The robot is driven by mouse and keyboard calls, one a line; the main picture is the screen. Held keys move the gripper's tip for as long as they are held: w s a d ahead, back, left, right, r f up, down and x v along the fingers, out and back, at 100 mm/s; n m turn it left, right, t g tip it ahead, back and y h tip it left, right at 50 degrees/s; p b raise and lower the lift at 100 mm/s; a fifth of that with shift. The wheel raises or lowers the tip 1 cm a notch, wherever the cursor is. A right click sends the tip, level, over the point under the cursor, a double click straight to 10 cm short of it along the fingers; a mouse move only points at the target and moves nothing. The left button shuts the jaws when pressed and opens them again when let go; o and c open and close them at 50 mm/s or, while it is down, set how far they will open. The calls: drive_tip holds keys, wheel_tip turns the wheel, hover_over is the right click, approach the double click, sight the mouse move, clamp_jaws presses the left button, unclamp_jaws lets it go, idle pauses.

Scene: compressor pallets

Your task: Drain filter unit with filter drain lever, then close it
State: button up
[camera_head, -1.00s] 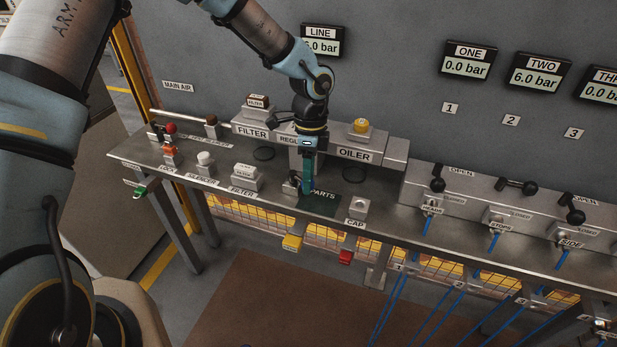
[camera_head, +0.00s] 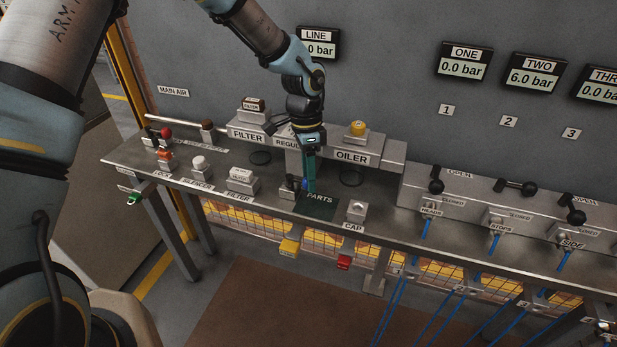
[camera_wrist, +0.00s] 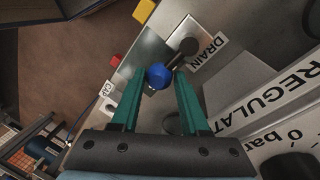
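The filter unit (camera_head: 247,122) stands at the back of the bench beside the regulator. The drain lever shows in the wrist view as a dark arm (camera_wrist: 179,58) with a black round end and a blue ball knob (camera_wrist: 158,76), beside the DRAIN label (camera_wrist: 208,50). My gripper (camera_head: 308,189) points down over the bench beside the PARTS mat. In the wrist view its two teal fingers (camera_wrist: 160,78) stand apart, one on each side of the blue knob. Small gaps seem to show, so contact cannot be told. In the head view the fingers partly hide the lever.
The oiler (camera_head: 352,157) stands right of my gripper and the CAP block (camera_head: 357,210) sits near the front edge. The PARTS mat (camera_head: 318,209) is bare. A small FILTER block (camera_head: 243,182) stands to the left. The LINE gauge (camera_head: 318,47) is partly covered by my arm.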

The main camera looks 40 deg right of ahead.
drive_tip(key=o, duration=0.3)
drive_tip(key=shift+o, duration=0.2)
wheel_tip(320, 180, up, 11)
drive_tip(key=w+b, duration=0.2)
drive_tip(key=shift+d+f, duration=0.15)
drive_tip(key=shift+d, duration=0.3)
drive_tip(key=w+a+n+t, duration=0.1)
drive_tip(key=w+a+n, duration=0.4)
drive_tip(key=a, duration=0.5)
drive_tip(key=w+a+n, duration=0.5)
drive_tip(key=a, duration=0.6)
drive_tip(key=s+a+n+t, duration=0.1)
drive_tip(key=s+a+n, duration=0.1)
drive_tip(key=a+n, duration=0.4)
drive_tip(key=s+a+r+n+t+h, duration=0.1)
drive_tip(key=a+n, duration=0.5)
drive_tip(key=a, duration=1)
drive_tip(key=shift+s+a+r+t, duration=0.3)
drive_tip(key=shift+s, duration=0.05)
